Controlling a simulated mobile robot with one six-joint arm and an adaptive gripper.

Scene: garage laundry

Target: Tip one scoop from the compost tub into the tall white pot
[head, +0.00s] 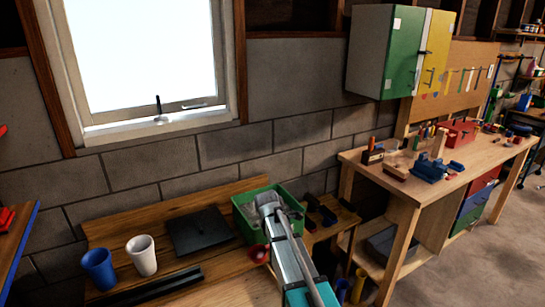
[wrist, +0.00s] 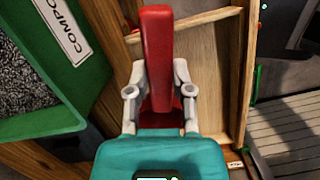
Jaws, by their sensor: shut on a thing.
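The green compost tub (head: 243,222) stands at the right end of the wooden bench, with dark compost inside. In the wrist view the tub (wrist: 85,100) is at the left, with its white label partly visible. The tall white pot (head: 142,255) stands upright on the bench, left of the tub, beside a blue pot (head: 98,268). My gripper (wrist: 160,78) is shut on the red scoop (wrist: 158,40), beside the tub. In the head view the red scoop (head: 258,254) shows left of my arm, in front of the tub; my gripper is hidden there. The scoop's load cannot be told.
A dark flat square plate (head: 200,231) lies between the white pot and the tub. A long black tray (head: 150,287) lies along the bench front. A workbench (head: 405,185) with tools stands at the right. A window is behind the bench.

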